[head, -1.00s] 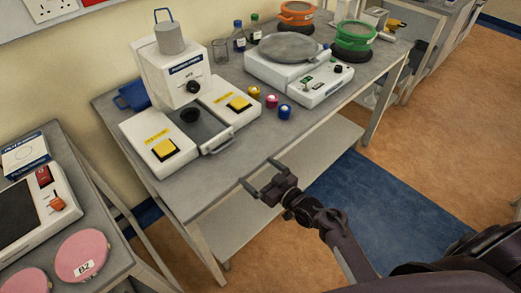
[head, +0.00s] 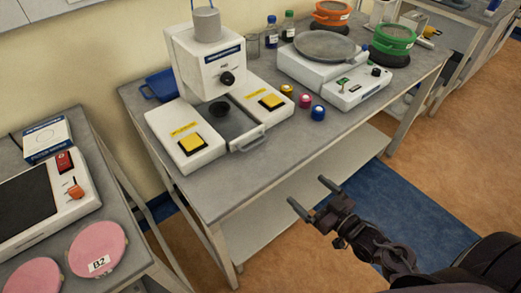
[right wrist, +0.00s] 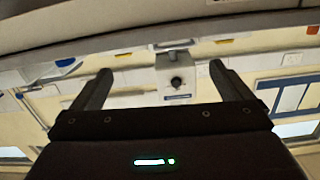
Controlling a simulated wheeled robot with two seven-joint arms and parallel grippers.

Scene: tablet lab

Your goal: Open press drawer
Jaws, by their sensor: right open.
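The press (head: 205,65) is a white machine on the grey bench, with a yellow button on each side of its base. Its drawer (head: 232,122) is a dark grey slide between the two button blocks, with a pale loop handle (head: 252,141) at the front. The drawer sits in between the blocks. My right gripper (head: 308,191) is open and empty, in front of the bench, lower right of the handle and apart from it. Its fingers point toward the bench. In the right wrist view the press (right wrist: 175,76) shows between the two spread fingers (right wrist: 160,68). My left gripper is not in view.
Small yellow, red and blue capped pots (head: 304,100) stand right of the press. A round-plate device (head: 325,68) and green (head: 393,40) and orange pots are further right. A side bench (head: 125,215) with pink discs is at left. Space before the bench is clear.

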